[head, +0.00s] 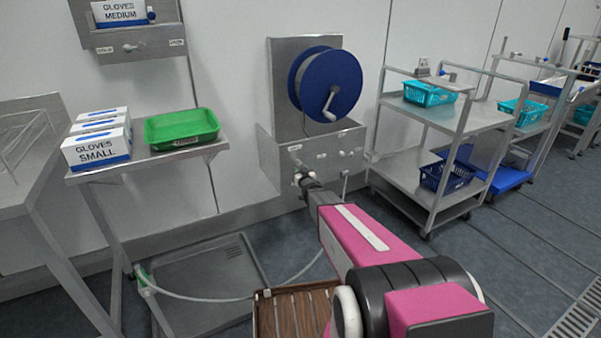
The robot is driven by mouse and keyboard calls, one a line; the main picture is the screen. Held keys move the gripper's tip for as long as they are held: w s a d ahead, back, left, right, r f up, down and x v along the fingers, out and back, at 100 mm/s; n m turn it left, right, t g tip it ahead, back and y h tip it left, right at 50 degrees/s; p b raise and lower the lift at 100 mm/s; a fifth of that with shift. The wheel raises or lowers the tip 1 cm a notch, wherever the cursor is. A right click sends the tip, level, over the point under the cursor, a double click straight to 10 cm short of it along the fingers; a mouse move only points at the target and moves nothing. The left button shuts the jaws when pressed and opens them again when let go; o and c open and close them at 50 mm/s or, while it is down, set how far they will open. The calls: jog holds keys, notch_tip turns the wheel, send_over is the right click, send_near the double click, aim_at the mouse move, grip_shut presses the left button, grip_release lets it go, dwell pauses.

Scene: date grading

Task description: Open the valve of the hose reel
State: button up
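The hose reel (351,84), a blue drum with a silver crank, is mounted on a grey metal wall plate (306,50). Below it is a grey metal box (271,160) with small white labels. A small lever-like fitting (350,153) shows at the right of the box front. My arm, pink and dark grey, reaches up from the lower right. My gripper (304,178) is at the lower left of the box front, at or very near a small metal fitting there. The gripper covers part of that fitting, so contact and finger opening cannot be made out. Which fitting is the valve is unclear.
A thin hose (215,299) with a green end (144,279) runs low over a grey floor tray (205,273). A brown slatted piece (290,312) lies beside my arm. A side table holds glove boxes (95,151) and a green tray (181,144). A cart (413,174) stands right.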

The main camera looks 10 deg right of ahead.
aim_at(303, 159)
grip_shut()
jog(key=shift+d+n, duration=0.15)
jog(key=shift+n, duration=0.25)
dwell(0.4)
jog(key=n, duration=0.2)
jog(key=shift+w+d+n+t, duration=0.2)
jog(key=shift+d+n+t, duration=0.1)
jog(key=shift+d, duration=0.1)
jog(key=n, duration=0.3)
jog(key=d+r+n+y, duration=0.1)
jog(key=n, duration=0.2)
jog(key=n+t+y, duration=0.1)
jog(key=n, duration=0.3)
jog(key=shift+w+d+r, duration=0.25)
jog(key=shift+d+r, duration=0.1)
jog(key=n, duration=0.2)
jog(key=r+n+y, duration=0.1)
jog(key=n, duration=0.1)
jog(key=n+y, duration=0.1)
jog(key=n, duration=0.1)
jog(key=shift+d+r+n, duration=0.15)
jog(key=shift+r+n, duration=0.1)
jog(key=shift+n, duration=0.05)
grip_release()
jog(key=shift+s, duration=0.1)
